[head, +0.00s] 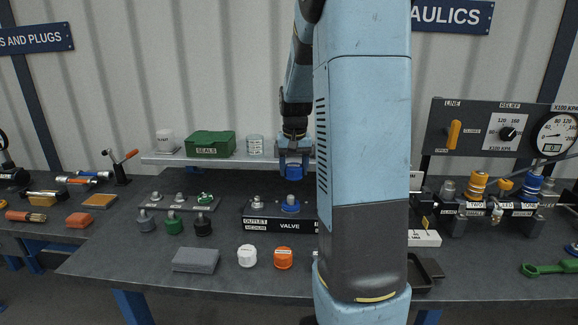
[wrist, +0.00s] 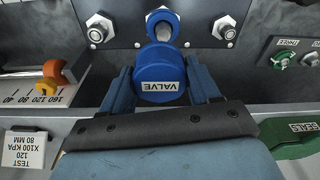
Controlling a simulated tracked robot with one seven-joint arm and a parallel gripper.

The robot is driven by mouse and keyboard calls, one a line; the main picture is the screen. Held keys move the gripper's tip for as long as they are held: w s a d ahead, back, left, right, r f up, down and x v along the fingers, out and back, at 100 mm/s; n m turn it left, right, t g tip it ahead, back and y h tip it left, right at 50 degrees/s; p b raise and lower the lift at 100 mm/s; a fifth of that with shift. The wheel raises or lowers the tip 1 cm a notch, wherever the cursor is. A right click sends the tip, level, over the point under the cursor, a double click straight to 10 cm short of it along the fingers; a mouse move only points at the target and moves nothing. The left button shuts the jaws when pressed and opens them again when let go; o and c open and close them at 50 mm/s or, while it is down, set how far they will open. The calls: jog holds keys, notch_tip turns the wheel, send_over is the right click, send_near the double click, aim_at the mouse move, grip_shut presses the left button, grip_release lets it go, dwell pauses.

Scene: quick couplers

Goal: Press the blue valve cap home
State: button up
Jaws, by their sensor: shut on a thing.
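The blue valve cap (wrist: 160,80), labelled VALVE, sits between the two blue fingers of my gripper (wrist: 161,70) in the wrist view. In the head view my gripper (head: 293,158) is shut on the cap (head: 293,172) and holds it above the VALVE block (head: 283,225). The metal valve fitting with a blue ring (head: 290,205) stands on that block below the cap. A gap shows between cap and fitting. In the wrist view the fitting (wrist: 164,27) shows just beyond the cap, its near part hidden by it.
A bare outlet fitting (head: 257,202) stands left of the valve fitting. A shelf with a green SEALS box (head: 211,143) runs behind. White (head: 247,255) and orange (head: 283,258) caps and a grey block (head: 195,260) lie in front. My arm hides the bench to the right.

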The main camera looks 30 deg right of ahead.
aim_at(291, 196)
jog(key=shift+a, duration=0.4)
jog(key=shift+w+f, duration=0.1)
jog(key=shift+f, duration=2.8)
jog(key=shift+f, duration=1.8)
dwell(0.5)
jog(key=o, duration=1.1)
jog(key=shift+c, duration=0.2)
jog(key=shift+r, duration=0.15)
jog(key=r, duration=0.4)
jog(key=s+r, duration=0.1)
jog(key=r, duration=0.8)
jog(key=shift+s+a+r, duration=0.15)
jog(key=shift+s+a, duration=0.05)
jog(key=shift+a, duration=0.1)
